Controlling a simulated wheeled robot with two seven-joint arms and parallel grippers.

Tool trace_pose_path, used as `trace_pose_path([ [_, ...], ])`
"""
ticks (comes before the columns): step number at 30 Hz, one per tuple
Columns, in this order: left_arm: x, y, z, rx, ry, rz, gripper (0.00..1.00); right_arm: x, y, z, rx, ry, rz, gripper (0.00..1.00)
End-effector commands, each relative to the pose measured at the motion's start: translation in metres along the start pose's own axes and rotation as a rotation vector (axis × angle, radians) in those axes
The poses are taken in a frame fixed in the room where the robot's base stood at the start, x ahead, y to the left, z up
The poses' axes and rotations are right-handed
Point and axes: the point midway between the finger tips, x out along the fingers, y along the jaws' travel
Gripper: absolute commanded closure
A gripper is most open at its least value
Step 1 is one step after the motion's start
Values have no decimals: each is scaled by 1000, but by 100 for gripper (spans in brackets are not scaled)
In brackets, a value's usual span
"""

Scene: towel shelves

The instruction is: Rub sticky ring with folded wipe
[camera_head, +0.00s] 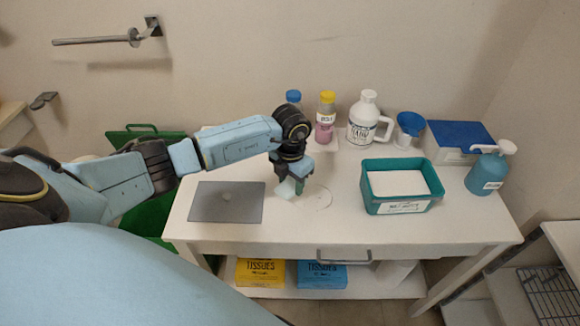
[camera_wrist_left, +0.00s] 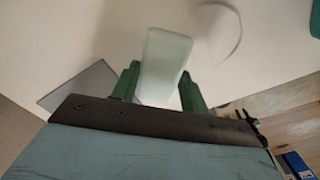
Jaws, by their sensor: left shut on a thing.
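My left gripper (camera_head: 294,189) is over the middle of the white table, pointing down. In the left wrist view its green fingers (camera_wrist_left: 160,88) are shut on a pale folded wipe (camera_wrist_left: 163,62). The wipe also shows in the head view (camera_head: 286,188), low at the tabletop; I cannot tell whether it touches the surface. The faint sticky ring (camera_head: 330,199) lies on the table just to the right of the gripper. Its curved edge also shows in the left wrist view (camera_wrist_left: 238,38), to the right of the wipe. My right gripper is not in view.
A grey mat (camera_head: 222,209) with a small spot lies to the left. A teal bin (camera_head: 400,207) holding white material stands to the right. Several bottles, including a white jug (camera_head: 367,115), line the back. A teal pump bottle (camera_head: 487,172) stands at the right edge.

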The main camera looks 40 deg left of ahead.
Motion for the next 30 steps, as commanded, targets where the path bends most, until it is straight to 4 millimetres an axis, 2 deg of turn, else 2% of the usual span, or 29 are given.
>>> trace_pose_path([
  [1,-8,0,0,0,-1,0,77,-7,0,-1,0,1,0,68],
  [15,-49,0,0,-1,-2,0,77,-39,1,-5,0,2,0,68],
  [30,-51,0,0,-1,-2,-1,77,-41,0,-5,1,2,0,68],
])
